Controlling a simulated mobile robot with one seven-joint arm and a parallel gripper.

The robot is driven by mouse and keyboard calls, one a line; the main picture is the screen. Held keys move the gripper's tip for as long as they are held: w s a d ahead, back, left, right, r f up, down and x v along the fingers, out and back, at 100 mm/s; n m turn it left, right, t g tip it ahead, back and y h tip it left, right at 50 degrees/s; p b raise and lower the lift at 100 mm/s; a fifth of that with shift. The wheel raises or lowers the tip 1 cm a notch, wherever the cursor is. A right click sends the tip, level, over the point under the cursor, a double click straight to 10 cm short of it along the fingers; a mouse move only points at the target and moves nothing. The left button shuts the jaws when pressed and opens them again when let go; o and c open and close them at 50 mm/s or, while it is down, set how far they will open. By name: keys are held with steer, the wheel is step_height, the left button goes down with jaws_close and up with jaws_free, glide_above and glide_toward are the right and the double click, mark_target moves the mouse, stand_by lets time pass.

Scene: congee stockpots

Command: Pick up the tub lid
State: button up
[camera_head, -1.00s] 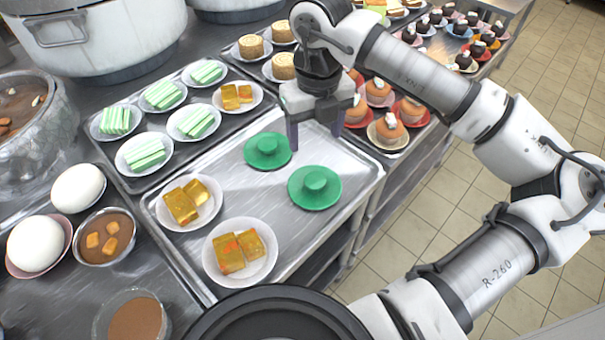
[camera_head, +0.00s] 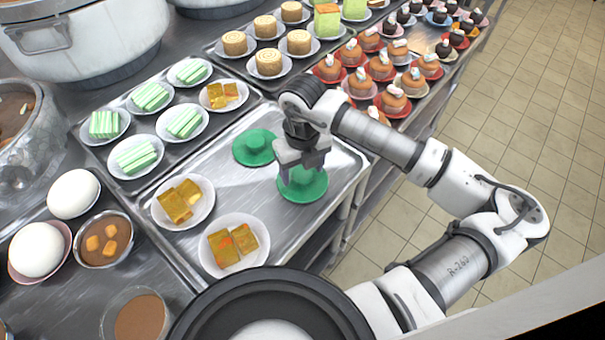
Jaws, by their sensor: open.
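Two green round lids with raised knobs lie on a metal tray (camera_head: 300,227). The nearer green lid (camera_head: 313,193) is on the right, and the other green lid (camera_head: 243,156) is behind it to the left. My gripper (camera_head: 302,176) is open and points down over the nearer lid, its fingers around or just above the knob. The gripper partly hides that knob, so I cannot tell whether the fingers touch it.
Two white plates of amber jelly cubes, one (camera_head: 234,268) in front, share the tray. Plates of green-striped cakes (camera_head: 140,158) stand behind left. Pumpkin-like cakes (camera_head: 391,101) stand behind right. A large pot (camera_head: 85,40) is at the back left. Tiled floor (camera_head: 480,150) is open at right.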

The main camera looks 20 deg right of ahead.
steer(key=shift+f, duration=0.4)
steer(key=shift+c, duration=0.3)
steer(key=c, duration=0.9)
steer(key=shift+r, duration=0.1)
steer(key=shift+c, duration=0.2)
